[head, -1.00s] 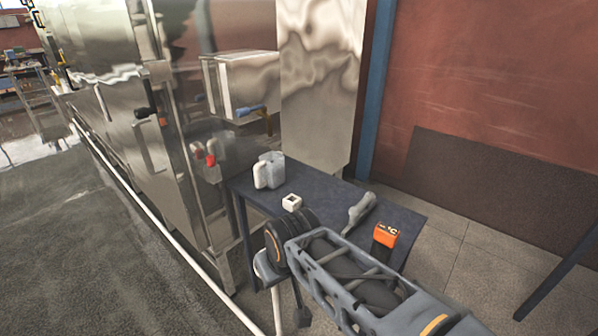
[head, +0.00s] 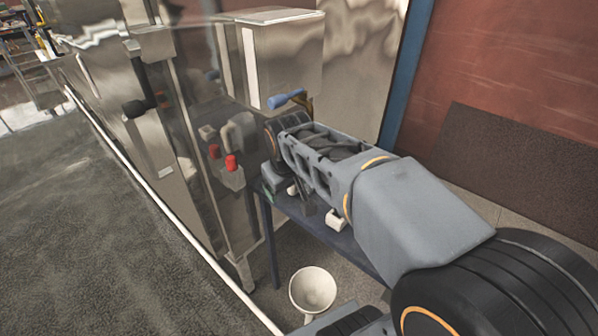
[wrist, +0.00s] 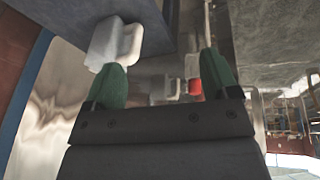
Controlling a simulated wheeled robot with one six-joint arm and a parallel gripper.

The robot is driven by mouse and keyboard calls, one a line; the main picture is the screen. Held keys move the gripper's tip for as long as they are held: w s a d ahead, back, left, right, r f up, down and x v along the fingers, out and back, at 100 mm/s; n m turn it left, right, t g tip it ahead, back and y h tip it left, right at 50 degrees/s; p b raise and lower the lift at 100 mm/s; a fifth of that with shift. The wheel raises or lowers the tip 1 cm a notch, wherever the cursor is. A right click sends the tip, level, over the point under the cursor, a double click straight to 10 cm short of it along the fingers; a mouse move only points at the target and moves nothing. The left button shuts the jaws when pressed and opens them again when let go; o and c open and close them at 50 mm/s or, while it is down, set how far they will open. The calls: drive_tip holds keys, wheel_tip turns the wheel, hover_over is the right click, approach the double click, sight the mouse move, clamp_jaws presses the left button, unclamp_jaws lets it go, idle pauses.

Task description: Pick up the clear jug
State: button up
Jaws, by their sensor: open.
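The clear jug (wrist: 106,42), whitish with a side handle, shows at the upper left of the wrist view, at the edge of the dark table (wrist: 58,12). My gripper (wrist: 163,78) is open, with green fingertips and nothing held between them. The left fingertip overlaps the jug's near end in the picture; I cannot tell if they touch. The handle faces the gap between the fingers. In the head view my arm hides most or all of the jug, and a green fingertip (head: 267,186) shows near the table's left end.
The steel machine (head: 285,60) stands right behind the table, with a blue-handled lever (head: 287,98) above my wrist and red knobs (head: 231,163) at left. A small white box (head: 336,218) sits on the table beneath my arm. A white bowl-like thing (head: 312,288) is below.

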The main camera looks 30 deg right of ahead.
drive_tip(key=o, duration=0.3)
drive_tip(key=w+d, duration=0.1)
drive_tip(key=w, duration=0.3)
drive_tip(key=w+d+n+h, duration=0.1)
drive_tip(key=w+d, duration=0.1)
drive_tip(key=w, duration=0.2)
drive_tip(key=w+d+n, duration=0.1)
drive_tip(key=w+d, duration=0.1)
drive_tip(key=w, duration=0.2)
drive_tip(key=shift+w+d+f+g, duration=0.25)
drive_tip(key=shift+w+g, duration=0.05)
drive_tip(key=shift+w, duration=0.05)
drive_tip(key=shift+h, duration=0.3)
drive_tip(key=x, duration=0.8)
drive_tip(key=shift+w+d, duration=0.2)
drive_tip(key=shift+w, duration=0.15)
drive_tip(key=shift+p+x, duration=0.7)
drive_tip(key=shift+x, duration=2.25)
